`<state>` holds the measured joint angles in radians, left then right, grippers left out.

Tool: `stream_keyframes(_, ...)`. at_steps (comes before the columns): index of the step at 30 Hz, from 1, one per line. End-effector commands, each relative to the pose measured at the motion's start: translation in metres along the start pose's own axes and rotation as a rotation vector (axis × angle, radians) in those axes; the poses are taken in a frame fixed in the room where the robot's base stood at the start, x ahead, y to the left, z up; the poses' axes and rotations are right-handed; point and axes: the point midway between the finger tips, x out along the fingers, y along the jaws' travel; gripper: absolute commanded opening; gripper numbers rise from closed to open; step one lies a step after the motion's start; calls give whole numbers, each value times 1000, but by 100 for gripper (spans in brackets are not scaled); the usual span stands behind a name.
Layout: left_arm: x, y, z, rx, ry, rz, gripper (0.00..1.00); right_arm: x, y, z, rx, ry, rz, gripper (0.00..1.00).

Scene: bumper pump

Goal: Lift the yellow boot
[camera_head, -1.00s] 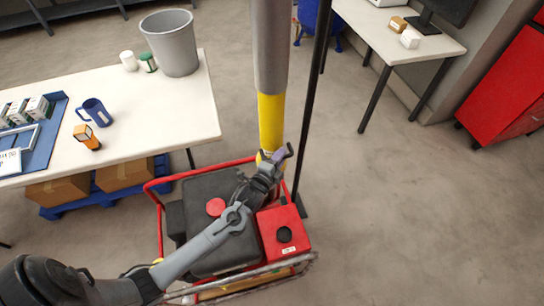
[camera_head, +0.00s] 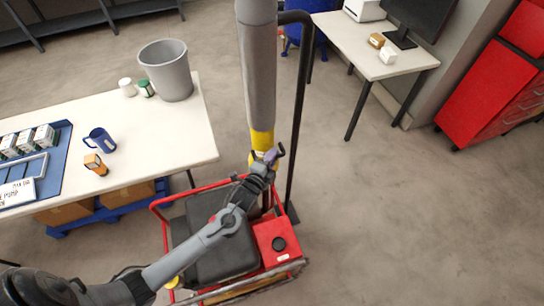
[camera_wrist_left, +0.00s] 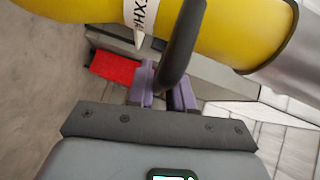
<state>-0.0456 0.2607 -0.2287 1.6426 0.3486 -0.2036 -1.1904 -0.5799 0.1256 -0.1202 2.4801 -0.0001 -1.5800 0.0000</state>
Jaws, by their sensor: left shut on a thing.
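The yellow boot (camera_head: 262,142) is a yellow sleeve at the lower end of the grey upright pipe (camera_head: 258,70), above the red-framed machine. In the left wrist view the boot (camera_wrist_left: 215,30) crosses the top, with a white lettered band and a black loop handle (camera_wrist_left: 182,45). My left gripper (camera_head: 268,156) is at the boot's lower end. Its purple fingertips (camera_wrist_left: 163,88) are shut on the black handle. The boot's lower edge is partly hidden behind the gripper in the head view. My right gripper is not in view.
The machine has a red box (camera_head: 277,241) and a red tube frame. A black bent pole (camera_head: 299,110) stands close right of the pipe. A white table (camera_head: 165,135) with a grey bin (camera_head: 168,72) is at left. Open floor lies at right.

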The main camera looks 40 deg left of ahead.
Motion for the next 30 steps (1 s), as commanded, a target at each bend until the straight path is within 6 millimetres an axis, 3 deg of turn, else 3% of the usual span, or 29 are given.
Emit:
stream_keyframes(1,1,-9,-2,-3,4,-19,0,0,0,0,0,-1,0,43)
stream_keyframes(7,1,-10,-2,-4,4,-22,0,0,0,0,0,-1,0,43)
stream_keyframes(8,1,-11,-2,-4,4,-22,24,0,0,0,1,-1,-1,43)
stream_keyframes(12,1,-10,-2,-3,4,-20,42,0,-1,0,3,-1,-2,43)
stream_keyframes(23,-6,-5,-1,-2,3,-12,42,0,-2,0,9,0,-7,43)
stream_keyframes(30,-40,-4,-1,-2,3,-10,42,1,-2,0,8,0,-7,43)
